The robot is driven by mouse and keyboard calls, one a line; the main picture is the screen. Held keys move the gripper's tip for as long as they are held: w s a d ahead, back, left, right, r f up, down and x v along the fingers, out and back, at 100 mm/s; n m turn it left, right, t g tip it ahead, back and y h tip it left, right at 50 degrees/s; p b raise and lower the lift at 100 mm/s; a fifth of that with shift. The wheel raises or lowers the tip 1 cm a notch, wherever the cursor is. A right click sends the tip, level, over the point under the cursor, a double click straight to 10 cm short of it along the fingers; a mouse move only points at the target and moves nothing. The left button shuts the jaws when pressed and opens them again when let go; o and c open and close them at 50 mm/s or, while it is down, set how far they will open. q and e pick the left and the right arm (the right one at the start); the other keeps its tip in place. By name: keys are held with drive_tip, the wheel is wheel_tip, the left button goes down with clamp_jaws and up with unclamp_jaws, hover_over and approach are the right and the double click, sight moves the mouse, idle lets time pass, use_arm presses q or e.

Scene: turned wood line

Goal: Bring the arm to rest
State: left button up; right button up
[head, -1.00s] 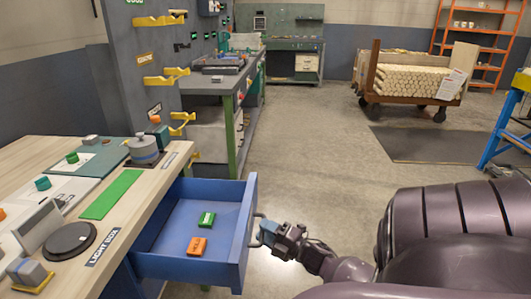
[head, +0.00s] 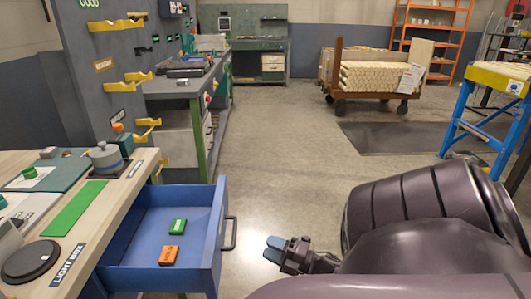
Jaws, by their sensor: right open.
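My right gripper (head: 275,250) is open and empty, low over the floor in the head view. It is to the right of the blue drawer (head: 207,262) and clear of the drawer's dark handle (head: 231,234). The drawer stands pulled out of the wooden workbench (head: 137,172). Inside it lie a green block (head: 178,226) and an orange block (head: 168,256). My right arm (head: 415,220) fills the lower right of the view. My left gripper is out of view.
The bench carries a green mat (head: 75,208), a black disc (head: 30,261) and a grey round weight (head: 105,158). A blue and yellow trestle (head: 490,100) stands at right. A cart of timber (head: 370,80) stands farther back. The middle floor is clear.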

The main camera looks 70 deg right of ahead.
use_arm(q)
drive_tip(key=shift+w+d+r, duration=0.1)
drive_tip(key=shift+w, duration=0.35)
use_arm(e)
drive_tip(key=w+a+f+m+g+h+p, duration=0.35)
drive_tip(key=a+m+g, duration=0.3)
drive_tip(key=m, duration=0.65)
use_arm(q)
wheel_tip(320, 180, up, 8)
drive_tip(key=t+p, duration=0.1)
drive_tip(key=p, duration=0.4)
drive_tip(key=shift+p, duration=0.3)
use_arm(e)
drive_tip(key=s+a+r+m+g+y, duration=0.1)
drive_tip(key=s+a+r, duration=0.1)
drive_tip(key=a, duration=0.8)
drive_tip(key=s+a+r+m+g+y, duration=0.1)
drive_tip(key=s+a, duration=0.4)
drive_tip(key=a, duration=0.5)
wheel_tip(320, 180, up, 3)
drive_tip(key=shift+f+m+y, duration=0.2)
drive_tip(key=shift+m+y, duration=0.2)
drive_tip(key=shift+y, duration=0.35)
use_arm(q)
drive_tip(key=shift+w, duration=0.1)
use_arm(e)
drive_tip(key=shift+s+g, duration=0.15)
drive_tip(key=shift+g, duration=0.1)
